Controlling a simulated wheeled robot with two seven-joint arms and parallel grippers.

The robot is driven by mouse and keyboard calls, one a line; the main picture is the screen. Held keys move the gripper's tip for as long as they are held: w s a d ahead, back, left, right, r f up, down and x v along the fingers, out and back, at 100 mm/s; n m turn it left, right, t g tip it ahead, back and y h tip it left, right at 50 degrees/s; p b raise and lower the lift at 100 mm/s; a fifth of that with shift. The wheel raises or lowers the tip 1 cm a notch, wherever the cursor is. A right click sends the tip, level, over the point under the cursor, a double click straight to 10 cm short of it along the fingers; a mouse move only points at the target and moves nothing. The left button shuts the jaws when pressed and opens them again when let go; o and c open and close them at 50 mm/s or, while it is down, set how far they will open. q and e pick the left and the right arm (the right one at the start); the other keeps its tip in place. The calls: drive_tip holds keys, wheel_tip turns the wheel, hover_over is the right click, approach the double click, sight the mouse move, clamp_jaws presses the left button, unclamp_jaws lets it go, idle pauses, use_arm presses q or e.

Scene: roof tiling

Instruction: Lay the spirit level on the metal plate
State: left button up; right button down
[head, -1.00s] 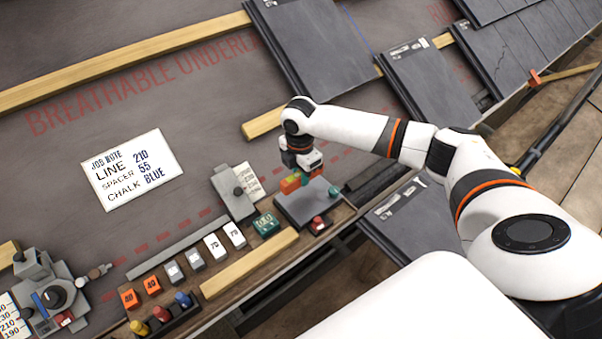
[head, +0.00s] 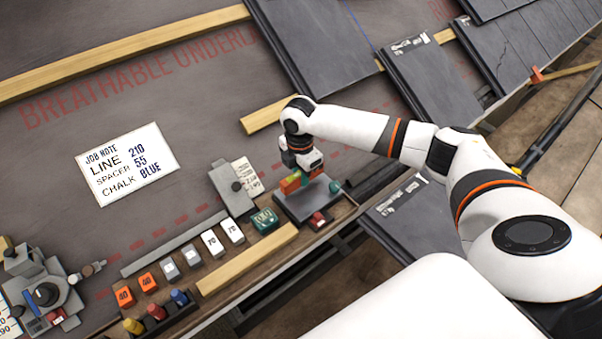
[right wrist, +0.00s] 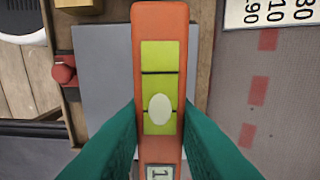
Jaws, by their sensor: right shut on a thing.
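The spirit level (right wrist: 160,60) is an orange bar with a yellow-green vial window. My right gripper (right wrist: 160,125) is shut on it, with a teal finger on each side. In the head view the level (head: 290,183) shows small and partly hidden under my right gripper (head: 302,176). The metal plate (head: 300,209) is a flat dark grey slab below the level; it also shows behind the level in the right wrist view (right wrist: 105,85). I cannot tell whether the level touches the plate. My left gripper is in neither view.
A red-topped piece (head: 319,219) sits beside the plate's near edge. A green box (head: 264,220) and numbered blocks (head: 212,243) line the board to the left. A timber strip (head: 245,259) lies in front. Slates (head: 310,50) lie behind.

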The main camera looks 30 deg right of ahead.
drive_tip(key=shift+f+b, duration=0.55)
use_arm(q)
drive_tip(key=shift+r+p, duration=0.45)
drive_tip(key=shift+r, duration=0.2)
use_arm(e)
drive_tip(key=shift+f, duration=0.35)
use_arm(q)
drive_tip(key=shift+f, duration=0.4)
use_arm(e)
drive_tip(key=shift+f, duration=0.15)
drive_tip(key=c, duration=1.1)
unclamp_jaws()
